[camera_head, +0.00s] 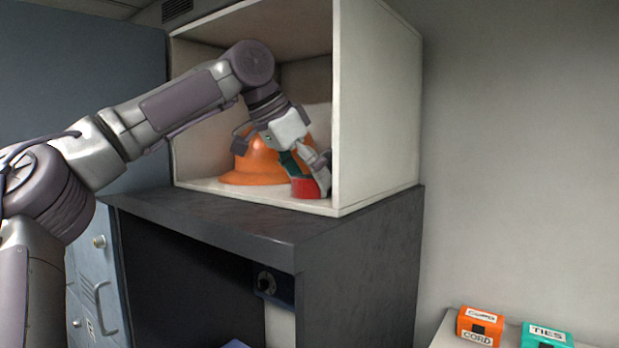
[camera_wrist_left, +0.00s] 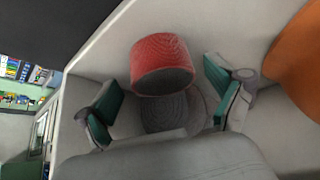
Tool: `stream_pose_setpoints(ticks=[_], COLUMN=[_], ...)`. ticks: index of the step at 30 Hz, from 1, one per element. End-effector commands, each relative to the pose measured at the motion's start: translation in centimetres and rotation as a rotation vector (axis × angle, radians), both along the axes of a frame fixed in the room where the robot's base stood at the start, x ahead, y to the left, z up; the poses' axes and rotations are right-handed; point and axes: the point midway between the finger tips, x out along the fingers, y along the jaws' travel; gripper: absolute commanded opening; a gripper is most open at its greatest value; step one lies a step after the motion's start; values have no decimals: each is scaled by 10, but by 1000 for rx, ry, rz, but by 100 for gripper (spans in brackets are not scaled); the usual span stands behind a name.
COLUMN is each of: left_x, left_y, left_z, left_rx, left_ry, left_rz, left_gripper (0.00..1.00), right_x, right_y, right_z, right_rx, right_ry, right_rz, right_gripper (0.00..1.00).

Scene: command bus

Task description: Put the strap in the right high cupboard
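The strap is a red roll (camera_head: 309,188) standing on the floor of the open white cupboard (camera_head: 378,110), near its right wall. In the left wrist view, the red roll (camera_wrist_left: 163,66) is upright on the pale cupboard floor. My left gripper (camera_head: 304,172) reaches into the cupboard at the roll. The left wrist view shows its teal-padded fingers (camera_wrist_left: 163,98) spread wide, with a gap on each side of the roll, so it is open and not holding it. My right gripper is in neither view.
An orange helmet (camera_head: 258,163) sits in the cupboard left of the roll, close to my left gripper. The cupboard stands on a dark cabinet (camera_head: 355,265). An orange cord box (camera_head: 479,326) and a teal ties box (camera_head: 545,336) are at the lower right.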

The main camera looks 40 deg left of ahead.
Motion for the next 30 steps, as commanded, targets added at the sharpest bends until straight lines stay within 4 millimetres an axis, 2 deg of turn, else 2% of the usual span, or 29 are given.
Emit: stream_pose_setpoints(ticks=[7,11,24,30], left_x=[0,-4,-49,-60], left_y=[0,1,14,17], left_z=[1,9,84,101], left_rx=[0,1,-1,1], left_ry=[0,-1,-2,0], left_rz=[0,1,0,-1], left_gripper=[93,93,93,93], right_x=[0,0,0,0], right_y=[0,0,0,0], right_z=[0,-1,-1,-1], right_rx=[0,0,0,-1], right_ry=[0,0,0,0], right_rz=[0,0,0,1], right_gripper=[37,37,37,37])
